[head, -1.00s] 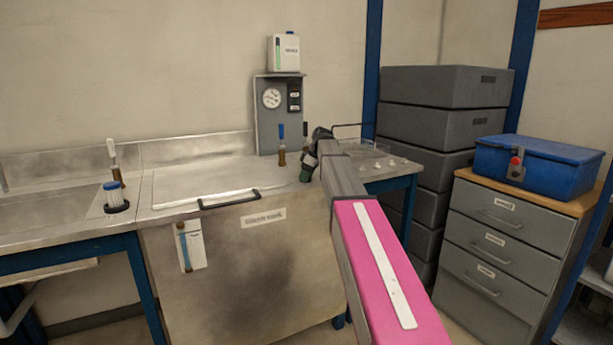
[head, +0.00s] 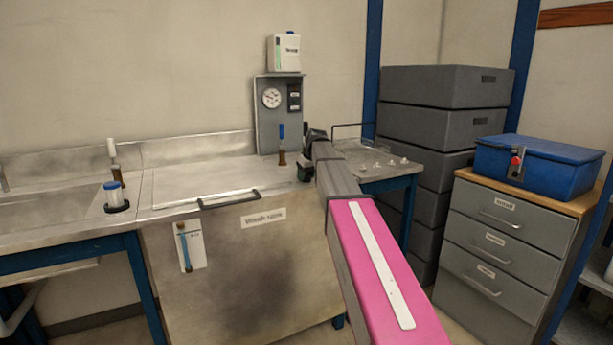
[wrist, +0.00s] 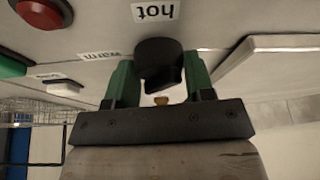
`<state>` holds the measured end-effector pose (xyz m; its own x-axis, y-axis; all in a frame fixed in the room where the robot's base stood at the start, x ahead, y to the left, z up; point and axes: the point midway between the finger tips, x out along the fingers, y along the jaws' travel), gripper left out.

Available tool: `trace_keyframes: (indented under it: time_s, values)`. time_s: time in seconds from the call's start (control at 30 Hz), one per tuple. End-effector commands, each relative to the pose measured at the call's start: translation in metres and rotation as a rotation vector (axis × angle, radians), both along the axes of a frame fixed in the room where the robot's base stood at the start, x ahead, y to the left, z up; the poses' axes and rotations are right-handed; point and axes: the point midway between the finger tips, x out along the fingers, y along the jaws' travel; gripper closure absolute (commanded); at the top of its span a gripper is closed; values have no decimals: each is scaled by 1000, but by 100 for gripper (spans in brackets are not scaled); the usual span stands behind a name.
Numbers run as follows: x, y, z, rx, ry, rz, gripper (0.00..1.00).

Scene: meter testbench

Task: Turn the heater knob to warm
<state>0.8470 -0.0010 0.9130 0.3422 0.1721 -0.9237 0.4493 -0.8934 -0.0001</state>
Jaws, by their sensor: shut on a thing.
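The heater knob (wrist: 158,55) is black and shows at close range in the wrist view, on a pale panel. My gripper (wrist: 160,78) has its green fingers on either side of the knob and is shut on it. The label "hot" (wrist: 153,11) shows upside down above the knob, and the label "warm" (wrist: 100,55) is to its left. I cannot tell which label the knob points to. In the head view my gripper (head: 308,158) is at the bench's right part, largely behind my arm, and the knob is hidden.
A pale flat lid or plate (wrist: 262,48) is close on the right. A gauge box (head: 280,112) stands behind on the bench.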

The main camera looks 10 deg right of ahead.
Motion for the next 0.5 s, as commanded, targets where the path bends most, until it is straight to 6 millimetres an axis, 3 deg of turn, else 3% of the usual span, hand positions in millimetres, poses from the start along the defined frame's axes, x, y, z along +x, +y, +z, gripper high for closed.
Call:
trace_keyframes:
  time_s: [0.5]
  values:
    - [0, 2, 0, -2, -1, -489, 75]
